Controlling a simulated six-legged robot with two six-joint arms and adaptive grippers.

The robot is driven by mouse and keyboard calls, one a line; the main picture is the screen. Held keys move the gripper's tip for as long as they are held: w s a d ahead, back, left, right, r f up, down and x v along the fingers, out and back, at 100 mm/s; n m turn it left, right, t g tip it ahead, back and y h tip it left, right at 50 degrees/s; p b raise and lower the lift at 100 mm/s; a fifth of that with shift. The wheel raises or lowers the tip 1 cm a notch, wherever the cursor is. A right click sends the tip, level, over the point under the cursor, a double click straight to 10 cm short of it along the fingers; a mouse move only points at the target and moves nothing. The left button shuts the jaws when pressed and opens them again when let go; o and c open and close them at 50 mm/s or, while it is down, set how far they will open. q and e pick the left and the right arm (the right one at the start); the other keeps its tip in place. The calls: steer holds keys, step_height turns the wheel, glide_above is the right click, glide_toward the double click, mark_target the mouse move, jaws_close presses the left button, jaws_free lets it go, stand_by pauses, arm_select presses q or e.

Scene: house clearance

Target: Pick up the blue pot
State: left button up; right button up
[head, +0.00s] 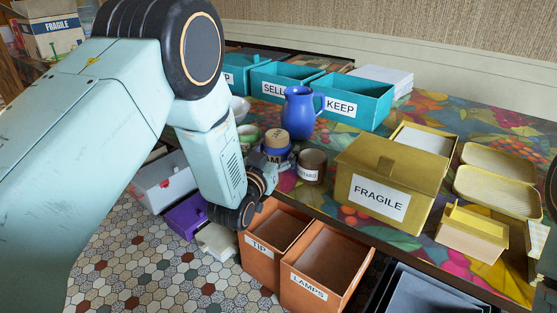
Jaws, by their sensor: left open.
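A blue pot (273,156) with a cork-coloured lid and a label reading "AM", partly covered, stands on the flowered table. My left gripper (268,180) is open, just in front of and below the pot in the picture. Its fingers are small and partly hidden by the wrist, and I cannot tell whether they touch the pot. A taller blue jug (299,114) with a handle stands behind the pot. My right gripper is not in view.
A brown pot (312,167) stands right of the blue pot; a green cup (248,136) is behind left. Teal boxes (360,99) line the back. A yellow FRAGILE box (390,170) stands right. Orange TIP and LAMPS bins (326,262) are below the table's front edge.

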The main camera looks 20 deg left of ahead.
arm_select(q)
steer(key=shift+w+a, duration=0.1)
steer(key=shift+w, duration=0.15)
steer(key=shift+s+a, duration=0.1)
steer(key=shift+c, duration=0.4)
steer(key=c, duration=1)
steer(key=shift+o, duration=0.2)
